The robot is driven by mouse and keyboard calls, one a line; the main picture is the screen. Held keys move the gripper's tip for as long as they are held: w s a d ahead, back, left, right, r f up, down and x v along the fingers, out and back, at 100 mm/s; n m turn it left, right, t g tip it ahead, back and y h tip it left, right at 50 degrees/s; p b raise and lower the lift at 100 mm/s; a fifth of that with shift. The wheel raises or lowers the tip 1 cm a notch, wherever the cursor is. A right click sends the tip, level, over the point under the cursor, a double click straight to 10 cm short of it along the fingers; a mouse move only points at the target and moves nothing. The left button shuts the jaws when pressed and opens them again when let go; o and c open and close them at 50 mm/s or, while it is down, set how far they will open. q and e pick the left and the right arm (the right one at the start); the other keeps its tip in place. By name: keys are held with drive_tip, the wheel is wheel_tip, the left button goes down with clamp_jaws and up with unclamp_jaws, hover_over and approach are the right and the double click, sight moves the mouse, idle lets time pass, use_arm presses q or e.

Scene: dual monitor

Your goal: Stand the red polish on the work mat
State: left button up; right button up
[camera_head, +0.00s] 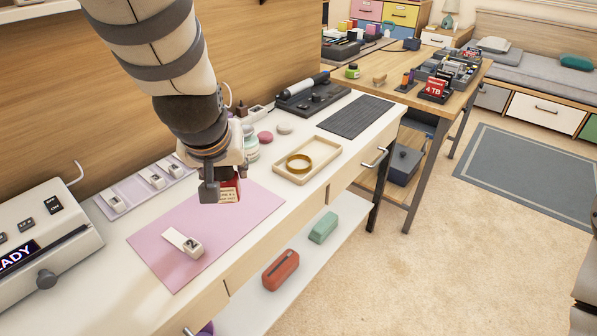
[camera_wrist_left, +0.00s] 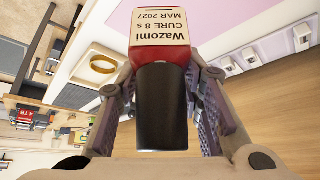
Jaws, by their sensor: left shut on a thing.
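The red polish (camera_head: 230,191) is a small red bottle with a cream label. In the wrist view the polish (camera_wrist_left: 160,28) shows its label and a long black cap pointing back toward my palm. My left gripper (camera_head: 225,181) is shut on it, with fingers on both sides of the cap. The bottle hangs base-down below the gripper, over the back right part of the pink work mat (camera_head: 165,225). I cannot tell whether its base touches the mat.
A white piece marked 2 (camera_head: 185,243) lies on the mat's front part. A pale strip (camera_head: 135,190) with several similar pieces lies behind. A tray (camera_head: 325,160) with a gold ring is to the right. A white device (camera_head: 45,235) stands left. The mat's left part is clear.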

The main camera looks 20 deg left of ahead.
use_arm(q)
drive_tip(key=w+a+f+b, duration=0.1)
drive_tip(key=w+a+f, duration=0.1)
drive_tip(key=w+f, duration=0.1)
drive_tip(key=w+a+f+b, duration=0.1)
drive_tip(key=w+a+f, duration=0.1)
drive_tip(key=w, duration=0.3)
drive_tip(key=w+a+f+b, duration=0.1)
drive_tip(key=w+a+f, duration=0.2)
drive_tip(key=w, duration=0.1)
drive_tip(key=shift+f, duration=0.4)
drive_tip(key=f, duration=0.3)
drive_tip(key=shift+w+a+f, duration=0.2)
drive_tip(key=shift+w+f, duration=0.05)
drive_tip(key=shift+f, duration=0.1)
clamp_jaws()
drive_tip(key=shift+f, duration=0.1)
drive_tip(key=o, duration=1.2)
unclamp_jaws()
use_arm(e)
drive_tip(key=s+f+g, duration=0.2)
drive_tip(key=s+f, duration=0.2)
drive_tip(key=shift+s+f, duration=0.2)
drive_tip(key=shift+s, duration=0.15)
